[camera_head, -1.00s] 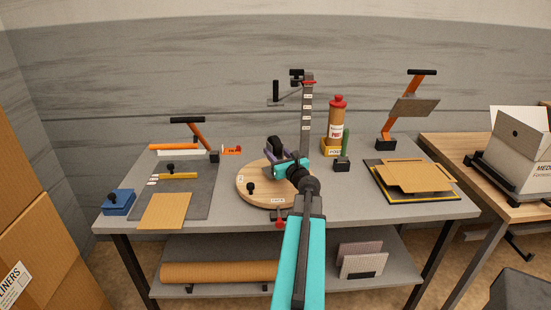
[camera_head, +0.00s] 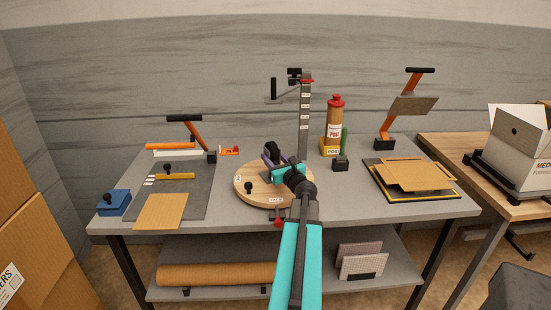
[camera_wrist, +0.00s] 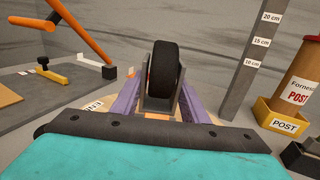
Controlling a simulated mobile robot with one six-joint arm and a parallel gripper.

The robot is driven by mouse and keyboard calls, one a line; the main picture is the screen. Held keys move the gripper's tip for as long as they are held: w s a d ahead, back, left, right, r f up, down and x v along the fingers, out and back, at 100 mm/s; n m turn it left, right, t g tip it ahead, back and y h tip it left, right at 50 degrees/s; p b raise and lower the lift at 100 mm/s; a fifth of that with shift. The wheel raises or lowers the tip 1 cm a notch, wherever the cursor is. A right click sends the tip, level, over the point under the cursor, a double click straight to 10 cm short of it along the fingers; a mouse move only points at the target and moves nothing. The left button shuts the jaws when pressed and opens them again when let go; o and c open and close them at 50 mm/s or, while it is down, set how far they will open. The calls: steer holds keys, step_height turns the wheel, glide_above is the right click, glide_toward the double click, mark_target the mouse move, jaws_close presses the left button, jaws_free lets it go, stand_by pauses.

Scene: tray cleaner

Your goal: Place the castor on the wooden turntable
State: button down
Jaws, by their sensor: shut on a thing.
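The castor, a black wheel (camera_wrist: 163,68) in a grey fork, stands upright between the purple fingers of my gripper (camera_wrist: 160,100) in the wrist view. My gripper (camera_head: 272,163) is shut on it over the back part of the round wooden turntable (camera_head: 251,190) in the head view. The castor's black wheel (camera_head: 272,150) shows just behind the teal gripper body. The turntable has a black knob (camera_head: 248,187) and white labels. The castor's underside is hidden, so I cannot tell whether it touches the turntable.
A grey post with height labels (camera_head: 305,120) stands behind the turntable. A red-capped bottle (camera_head: 335,120) is to its right. A cutting mat (camera_head: 195,200) with tools lies left, and a board stack (camera_head: 415,178) lies right. Bare tabletop (camera_head: 345,200) shows right of the turntable.

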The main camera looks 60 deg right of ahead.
steer(key=shift+f, duration=0.1)
steer(key=c, duration=1)
jaws_free()
steer(key=shift+s, duration=0.1)
steer(key=shift+c, duration=0.2)
steer(key=b+v, duration=0.1)
steer(key=v, duration=0.8)
steer(key=shift+s+a+b, duration=0.1)
steer(key=shift+a+b, duration=0.05)
steer(key=shift+b, duration=0.25)
steer(key=shift+s+a+r+p, duration=0.1)
steer(key=shift+s+r+p, duration=0.2)
steer(key=shift+p, duration=0.35)
steer(key=shift+s+a+f+p, duration=0.1)
steer(key=shift+s+a+p, duration=0.2)
steer(key=shift+p, duration=0.25)
steer(key=shift+s+f+p, duration=0.1)
steer(key=shift+s+p, duration=0.3)
steer(key=shift+s, duration=0.05)
steer(key=shift+d, duration=0.1)
